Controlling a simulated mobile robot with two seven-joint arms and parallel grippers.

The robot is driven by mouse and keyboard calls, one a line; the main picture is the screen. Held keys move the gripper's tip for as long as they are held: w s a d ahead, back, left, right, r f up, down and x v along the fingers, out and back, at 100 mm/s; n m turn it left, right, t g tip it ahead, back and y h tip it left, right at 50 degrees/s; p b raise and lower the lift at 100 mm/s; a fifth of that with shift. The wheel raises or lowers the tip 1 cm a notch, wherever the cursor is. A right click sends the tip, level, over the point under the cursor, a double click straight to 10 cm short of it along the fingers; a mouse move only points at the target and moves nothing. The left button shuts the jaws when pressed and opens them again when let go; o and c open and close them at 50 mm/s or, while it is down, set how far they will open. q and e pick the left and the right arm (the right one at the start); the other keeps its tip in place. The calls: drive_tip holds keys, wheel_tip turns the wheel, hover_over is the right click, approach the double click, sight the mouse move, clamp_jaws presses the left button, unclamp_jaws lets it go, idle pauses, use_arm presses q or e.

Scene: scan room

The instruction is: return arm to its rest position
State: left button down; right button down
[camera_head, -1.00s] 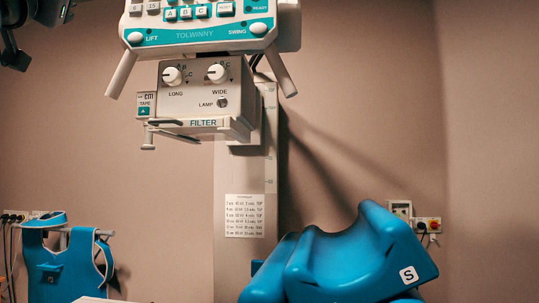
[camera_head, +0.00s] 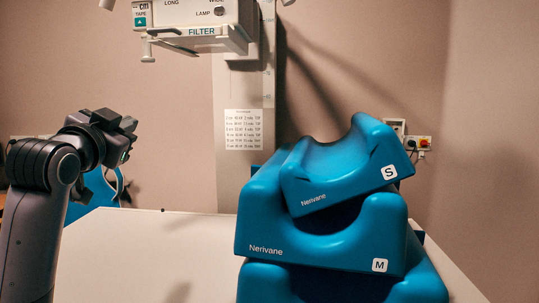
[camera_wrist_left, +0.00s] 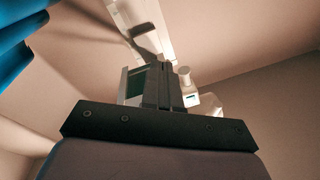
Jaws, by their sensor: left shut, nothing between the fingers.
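My left arm rises from the lower left of the head view, and its gripper (camera_head: 126,126) is up at the left, above the far left part of the table (camera_head: 130,255). The gripper is shut and empty, and its tips point away from me. In the left wrist view the closed fingers (camera_wrist_left: 163,88) point up toward the ceiling and white machine parts. My right gripper is not in view.
Blue cushions are stacked at the table's right: one marked S (camera_head: 335,165) sits tilted on one marked M (camera_head: 315,238), with another (camera_head: 270,285) below. A white machine head (camera_head: 205,38) hangs above. A blue apron (camera_head: 97,185) is partly hidden behind my arm. The table's left and middle are clear.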

use_arm(q)
drive_tip(key=s+d+f+n+g, duration=0.1)
drive_tip(key=s+f+g, duration=0.2)
drive_tip(key=f, duration=0.8)
drive_tip(key=s+d+f+g, duration=0.15)
drive_tip(key=s+f, duration=0.25)
drive_tip(key=f, duration=0.8)
drive_tip(key=s+f+n+g, duration=0.1)
drive_tip(key=s+f+g, duration=0.2)
drive_tip(key=f, duration=0.8)
drive_tip(key=s+f+n+g, duration=0.1)
drive_tip(key=s+f+g, duration=0.2)
drive_tip(key=s+f, duration=0.5)
drive_tip(key=s+f+g, duration=0.3)
drive_tip(key=s+f, duration=0.1)
drive_tip(key=s, duration=0.7)
drive_tip(key=s+f+n+g, duration=0.15)
drive_tip(key=s+f, duration=0.35)
drive_tip(key=s, duration=0.5)
drive_tip(key=w+d+f+t+h, duration=0.2)
drive_tip(key=w+f+t, duration=0.4)
drive_tip(key=f, duration=0.3)
drive_tip(key=shift+w+d+f+m, duration=0.15)
drive_tip(key=shift+w+d+m, duration=0.4)
drive_tip(key=shift+d, duration=0.3)
